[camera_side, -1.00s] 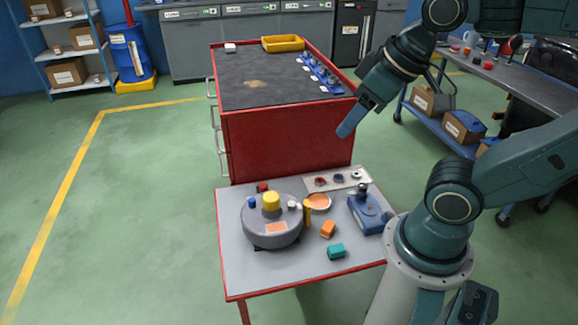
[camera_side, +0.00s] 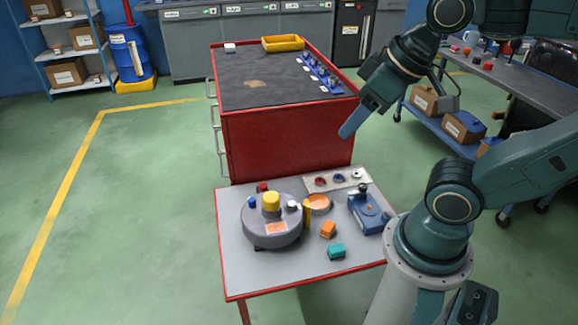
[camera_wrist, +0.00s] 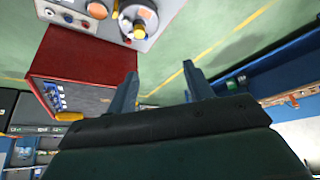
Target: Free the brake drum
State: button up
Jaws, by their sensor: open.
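The brake drum (camera_side: 272,229) is a round grey drum on the small red-edged table (camera_side: 240,275). A yellow knob (camera_side: 271,201) stands at its top centre, with small blue, red and white pieces around it and an orange label on its front. A yellow upright piece (camera_side: 307,212) is at its right edge. My gripper (camera_side: 350,129) is open and empty, high above and behind the table's right side. Its two fingers (camera_wrist: 158,83) show apart in the wrist view.
Right of the drum are an orange dish (camera_side: 318,203), an orange block (camera_side: 328,229), a teal block (camera_side: 337,251), a blue device (camera_side: 368,213) and a tray with coloured rings (camera_side: 325,186). A red tool cabinet (camera_side: 285,145) stands behind. The table's front left is clear.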

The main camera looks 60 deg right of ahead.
jog(key=shift+w, duration=0.25)
grip_shut()
jog(key=w+d+f+n, duration=0.2)
jog(key=w+d+f, duration=0.15)
jog(key=w, duration=0.45)
jog(key=w+d+f+n+y, duration=0.1)
jog(key=w+d+f+n, duration=0.15)
jog(key=w+f, duration=0.35)
jog(key=w+d+f+n, duration=0.3)
jog(key=w+f, duration=0.1)
jog(key=w, duration=0.5)
jog(key=w+d+f+n, duration=0.1)
jog(key=d+f, duration=0.2)
jog(key=f, duration=0.5)
jog(key=d+f+t, duration=0.1)
jog(key=d+f, duration=0.3)
jog(key=f, duration=0.4)
jog(key=w+d+f+n, duration=0.1)
jog(key=d+f, duration=0.3)
jog(key=f, duration=0.4)
jog(key=shift+w+d+f+n+t, duration=0.15)
jog(key=shift+w+f+n+t, duration=0.1)
jog(key=shift+w+n+t, duration=0.15)
